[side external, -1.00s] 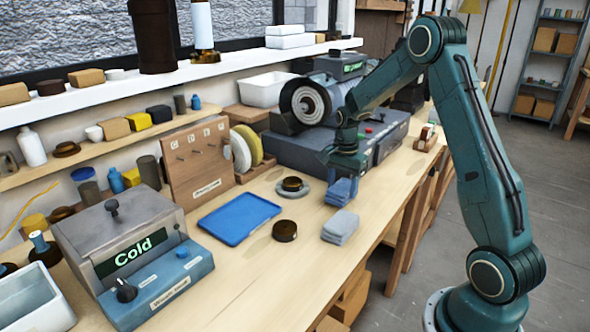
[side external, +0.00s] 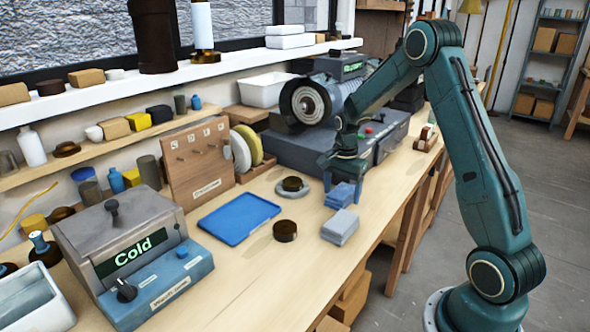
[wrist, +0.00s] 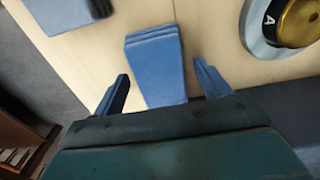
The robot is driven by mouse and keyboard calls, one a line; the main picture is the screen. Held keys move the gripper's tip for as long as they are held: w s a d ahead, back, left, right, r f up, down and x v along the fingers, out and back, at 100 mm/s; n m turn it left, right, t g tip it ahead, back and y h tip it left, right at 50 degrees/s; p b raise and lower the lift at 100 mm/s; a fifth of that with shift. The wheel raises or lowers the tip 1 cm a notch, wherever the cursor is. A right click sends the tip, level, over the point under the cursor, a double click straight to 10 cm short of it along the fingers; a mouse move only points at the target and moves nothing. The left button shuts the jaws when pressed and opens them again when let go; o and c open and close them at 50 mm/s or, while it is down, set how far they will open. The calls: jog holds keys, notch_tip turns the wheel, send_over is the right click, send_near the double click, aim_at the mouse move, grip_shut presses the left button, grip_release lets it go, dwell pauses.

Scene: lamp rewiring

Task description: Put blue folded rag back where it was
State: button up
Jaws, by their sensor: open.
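The blue folded rag (side external: 341,197) lies on the bench near its front edge, below my gripper (side external: 344,186). In the wrist view the rag (wrist: 155,62) is a flat folded stack between the two fingers of my gripper (wrist: 161,70). The fingers stand apart, with a visible gap on each side of the rag. The near end of the rag is hidden by my gripper's body.
A paler grey-blue folded rag (side external: 340,228) lies just in front. A dark round part on a grey ring (side external: 293,186), a dark puck (side external: 285,231) and a blue tray (side external: 238,217) are to the left. The grey machine (side external: 300,150) stands behind.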

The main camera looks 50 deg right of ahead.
aim_at(342, 191)
jog(key=shift+r, duration=0.1)
notch_tip(342, 191, up, 12)
dwell(0.7)
dwell(0.4)
